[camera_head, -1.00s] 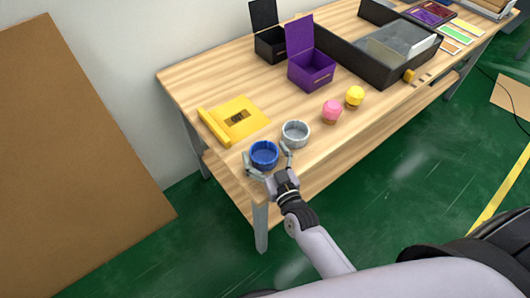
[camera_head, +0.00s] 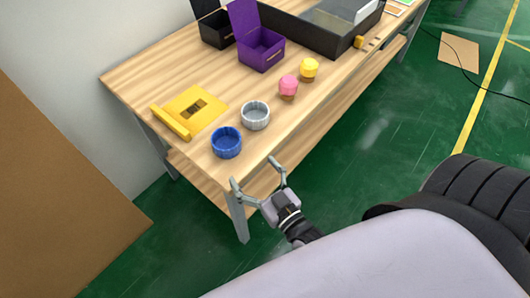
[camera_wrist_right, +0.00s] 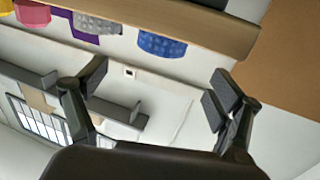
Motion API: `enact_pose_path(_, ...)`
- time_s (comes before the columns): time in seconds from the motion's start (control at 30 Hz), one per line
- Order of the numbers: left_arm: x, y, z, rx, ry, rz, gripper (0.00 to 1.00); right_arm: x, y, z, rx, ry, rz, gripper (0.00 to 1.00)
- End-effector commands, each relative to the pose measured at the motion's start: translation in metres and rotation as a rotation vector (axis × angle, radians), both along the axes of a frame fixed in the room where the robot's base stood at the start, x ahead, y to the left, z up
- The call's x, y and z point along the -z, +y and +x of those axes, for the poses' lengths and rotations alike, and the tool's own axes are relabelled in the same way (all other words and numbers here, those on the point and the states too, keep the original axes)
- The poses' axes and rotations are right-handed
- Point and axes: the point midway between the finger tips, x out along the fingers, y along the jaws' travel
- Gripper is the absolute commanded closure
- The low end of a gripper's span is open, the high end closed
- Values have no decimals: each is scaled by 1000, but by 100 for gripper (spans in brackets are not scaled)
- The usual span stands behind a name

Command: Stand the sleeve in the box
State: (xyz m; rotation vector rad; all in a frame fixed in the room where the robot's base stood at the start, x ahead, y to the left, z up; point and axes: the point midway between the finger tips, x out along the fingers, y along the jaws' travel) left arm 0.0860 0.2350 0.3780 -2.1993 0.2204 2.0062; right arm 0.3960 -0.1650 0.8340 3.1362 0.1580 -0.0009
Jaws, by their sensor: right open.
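A blue ribbed round sleeve or cup (camera_head: 227,143) stands upright on the table near its front left corner. A similar grey one (camera_head: 255,116) stands just behind and to its right. Both look hollow and open at the top. A purple box (camera_head: 261,52) with its lid raised stands farther back; a black box (camera_head: 216,30) with a raised lid is beside it. I cannot tell which pair is meant. My right gripper (camera_head: 254,172) is open and empty, off the table's front edge, apart from the blue piece. The blue piece also shows in the right wrist view (camera_wrist_right: 162,44).
A yellow plate fixture (camera_head: 202,108) lies left of the cups. Pink (camera_head: 289,84) and yellow (camera_head: 309,67) knobbed pieces stand to the right. A large dark tray (camera_head: 290,32) fills the back right. The table's front strip is clear.

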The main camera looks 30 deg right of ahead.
Motion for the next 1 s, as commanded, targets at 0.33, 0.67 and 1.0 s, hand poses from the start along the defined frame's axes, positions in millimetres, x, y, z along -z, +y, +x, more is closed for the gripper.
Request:
enact_pose_path(0.33, 8, 0, 0, 0, 0, 0, 60, 1, -5, -47, 0, 0, -1, 14)
enact_pose_path(0.67, 8, 0, 0, 0, 0, 0, 60, 6, -4, -49, -4, 12, -3, 14)
enact_pose_path(1.0, 8, 0, 0, 0, -1, 0, 60, 235, 1, -90, -96, 533, -92, 14)
